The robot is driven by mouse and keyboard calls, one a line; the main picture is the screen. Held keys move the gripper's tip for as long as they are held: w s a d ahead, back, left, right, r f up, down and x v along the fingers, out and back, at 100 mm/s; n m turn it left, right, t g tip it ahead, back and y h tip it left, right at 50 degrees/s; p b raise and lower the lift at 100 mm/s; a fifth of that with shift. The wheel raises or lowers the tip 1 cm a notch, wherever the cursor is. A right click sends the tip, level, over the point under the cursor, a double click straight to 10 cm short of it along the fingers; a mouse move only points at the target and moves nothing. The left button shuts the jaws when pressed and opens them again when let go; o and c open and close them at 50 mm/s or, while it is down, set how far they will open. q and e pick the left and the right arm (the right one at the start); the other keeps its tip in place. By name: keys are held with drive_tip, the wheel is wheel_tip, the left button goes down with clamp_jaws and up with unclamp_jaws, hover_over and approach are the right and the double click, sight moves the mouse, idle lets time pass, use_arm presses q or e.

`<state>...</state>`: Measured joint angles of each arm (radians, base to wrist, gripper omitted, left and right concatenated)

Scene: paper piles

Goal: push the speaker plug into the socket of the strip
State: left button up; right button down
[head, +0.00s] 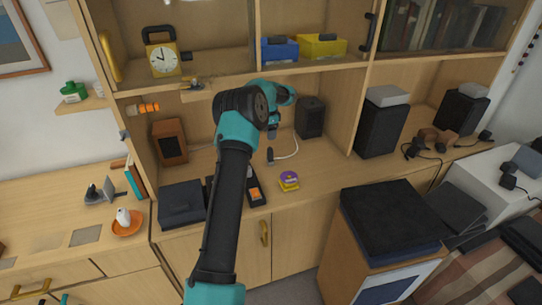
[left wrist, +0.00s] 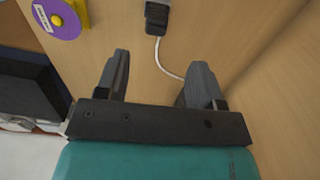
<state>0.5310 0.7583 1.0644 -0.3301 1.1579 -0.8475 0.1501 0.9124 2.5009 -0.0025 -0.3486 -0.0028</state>
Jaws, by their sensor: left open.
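A small black plug (head: 270,154) lies on the wooden shelf surface, its white cable (head: 291,152) running back towards the dark speaker (head: 310,117). The plug also shows in the left wrist view (left wrist: 157,18) at the top, beyond my fingertips. My left gripper (head: 272,132) is above the shelf, behind the plug. In the left wrist view my left gripper (left wrist: 158,62) is open and empty, with the cable passing between and below its fingers. A dark strip-like object with an orange part (head: 256,193) lies nearer the front edge. My arm hides part of it, and its sockets cannot be made out.
A yellow item with a purple disc (head: 289,180) lies right of the strip-like object. A dark flat box (head: 182,203) is at left, with a brown wooden speaker (head: 171,141) behind it. An upper shelf (head: 230,85) and an upright panel (head: 357,105) bound the space.

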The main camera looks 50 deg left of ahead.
sight(270, 148)
use_arm(q)
drive_tip(key=shift+f, duration=3.45)
drive_tip(key=shift+f, duration=0.1)
drive_tip(key=shift+d+f, duration=0.15)
drive_tip(key=shift+f, duration=1.15)
drive_tip(key=shift+d+f, duration=0.1)
drive_tip(key=shift+f, duration=1.15)
drive_tip(key=shift+c, duration=0.3)
drive_tip(key=c, duration=0.9)
drive_tip(key=shift+r, duration=0.15)
drive_tip(key=shift+c, duration=0.2)
